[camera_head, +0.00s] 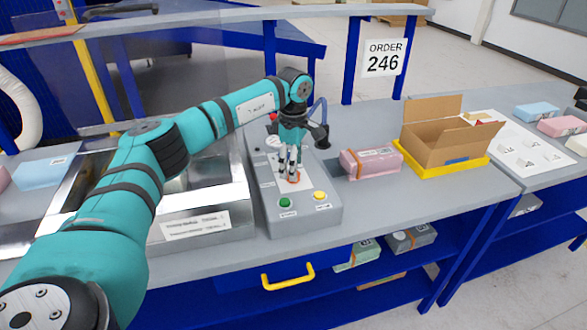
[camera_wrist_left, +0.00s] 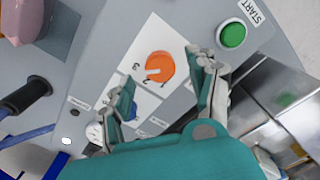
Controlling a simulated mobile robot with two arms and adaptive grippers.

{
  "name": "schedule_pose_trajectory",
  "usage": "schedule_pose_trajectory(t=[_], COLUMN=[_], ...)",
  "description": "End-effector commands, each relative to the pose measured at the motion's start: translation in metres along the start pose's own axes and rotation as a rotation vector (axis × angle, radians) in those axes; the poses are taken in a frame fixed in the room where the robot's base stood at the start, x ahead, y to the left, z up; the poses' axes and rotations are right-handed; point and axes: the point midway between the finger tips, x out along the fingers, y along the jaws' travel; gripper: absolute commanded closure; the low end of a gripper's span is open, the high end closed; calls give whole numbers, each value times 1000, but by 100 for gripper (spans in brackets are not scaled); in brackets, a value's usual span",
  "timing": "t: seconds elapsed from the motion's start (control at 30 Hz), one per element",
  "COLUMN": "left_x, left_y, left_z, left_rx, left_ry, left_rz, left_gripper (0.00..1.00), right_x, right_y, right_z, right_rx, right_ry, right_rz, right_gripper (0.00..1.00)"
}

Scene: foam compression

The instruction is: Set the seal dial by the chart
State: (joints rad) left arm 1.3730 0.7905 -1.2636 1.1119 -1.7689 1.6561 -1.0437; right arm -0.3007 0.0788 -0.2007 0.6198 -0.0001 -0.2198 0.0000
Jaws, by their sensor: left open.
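The orange seal dial (camera_wrist_left: 160,67) sits on a white panel with small numbers, with a pale pointer mark on its face. In the head view the dial (camera_head: 294,179) is partly hidden by my left gripper (camera_head: 290,167), which points down over the grey control box (camera_head: 325,206). In the left wrist view the gripper (camera_wrist_left: 168,73) is open, its fingers on either side of the dial's near edge. I cannot tell whether either finger touches it. A chart cannot be made out for certain. My right gripper is not in view.
A green START button (camera_wrist_left: 232,35) and a yellow button (camera_head: 320,196) are on the control box. A pink pack (camera_head: 371,163) lies to its right, before an open carton (camera_head: 435,150) in a yellow tray. An "ORDER 246" sign (camera_head: 384,58) hangs behind. A metal machine (camera_head: 236,205) stands left.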

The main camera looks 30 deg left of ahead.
Motion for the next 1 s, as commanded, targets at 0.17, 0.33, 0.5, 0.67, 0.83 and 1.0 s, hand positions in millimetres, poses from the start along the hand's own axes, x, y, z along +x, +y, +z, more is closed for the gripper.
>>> schedule_pose_trajectory(t=[0.17,0.33,0.5,0.67,0.83,1.0], left_x=[21,28,28,28,28,27], left_y=[0,0,0,0,0,0], left_z=[0,0,0,0,0,0], left_rx=[0,0,0,0,0,0], left_ry=[1,1,1,1,0,0], left_rz=[-2,0,0,0,0,0], left_gripper=[41,41,41,55,77,96], right_x=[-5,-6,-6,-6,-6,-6], right_y=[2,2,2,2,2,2], right_z=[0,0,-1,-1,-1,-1], right_rx=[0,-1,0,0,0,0], right_ry=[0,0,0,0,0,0], right_rz=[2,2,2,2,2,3], right_gripper=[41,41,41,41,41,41])
